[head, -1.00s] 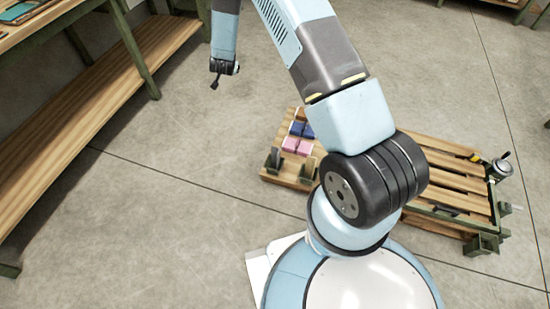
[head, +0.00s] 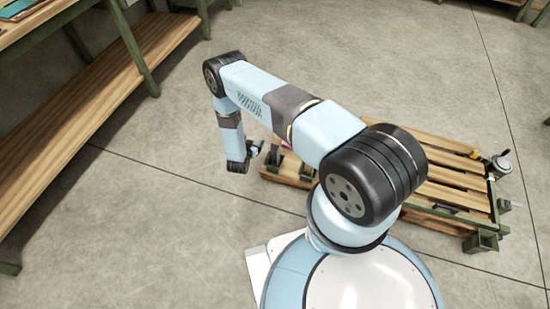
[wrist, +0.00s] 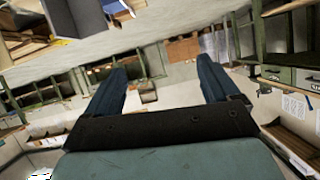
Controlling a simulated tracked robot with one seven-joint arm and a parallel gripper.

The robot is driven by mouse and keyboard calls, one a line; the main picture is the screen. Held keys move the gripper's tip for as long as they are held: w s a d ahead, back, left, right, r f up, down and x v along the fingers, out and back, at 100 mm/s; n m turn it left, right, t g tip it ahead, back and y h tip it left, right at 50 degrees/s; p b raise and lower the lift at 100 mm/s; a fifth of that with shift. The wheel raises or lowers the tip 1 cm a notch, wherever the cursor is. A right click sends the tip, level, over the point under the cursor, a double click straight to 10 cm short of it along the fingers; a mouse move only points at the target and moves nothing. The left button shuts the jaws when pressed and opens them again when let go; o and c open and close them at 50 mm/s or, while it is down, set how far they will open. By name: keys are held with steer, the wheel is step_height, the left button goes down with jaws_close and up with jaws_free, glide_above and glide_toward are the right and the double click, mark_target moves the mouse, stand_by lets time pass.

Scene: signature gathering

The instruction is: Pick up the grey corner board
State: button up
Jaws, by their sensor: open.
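A dark grey upright piece (head: 275,156), likely the grey corner board, stands at the near-left part of the wooden pallet in the head view. In the wrist view a large grey angled board (wrist: 78,16) shows at the top left, cut off by the picture edge. My gripper (head: 258,149) hangs just left of the grey piece in the head view, apart from it as far as I can tell. In the wrist view my gripper (wrist: 163,78) has its two dark blue fingers spread wide, with nothing between them. My arm hides much of the pallet's left part.
The wooden pallet (head: 440,172) reaches to the right behind my arm, with a metal canister (head: 500,165) at its right end. A wooden shelf bench (head: 95,105) runs along the left. The concrete floor between is clear.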

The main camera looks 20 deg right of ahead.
steer(key=h, duration=0.1)
glide_toward(275, 148)
steer(key=s+a, duration=0.3)
steer(key=shift+t+h, duration=0.3)
steer(key=x, duration=0.8)
steer(key=shift+w+d+r, duration=0.1)
steer(key=shift+w+d, duration=0.05)
steer(key=shift+d, duration=0.15)
steer(key=shift+x, duration=2.65)
steer(key=shift+d+r, duration=0.1)
steer(key=shift+d, duration=0.05)
steer(key=c, duration=1.3)
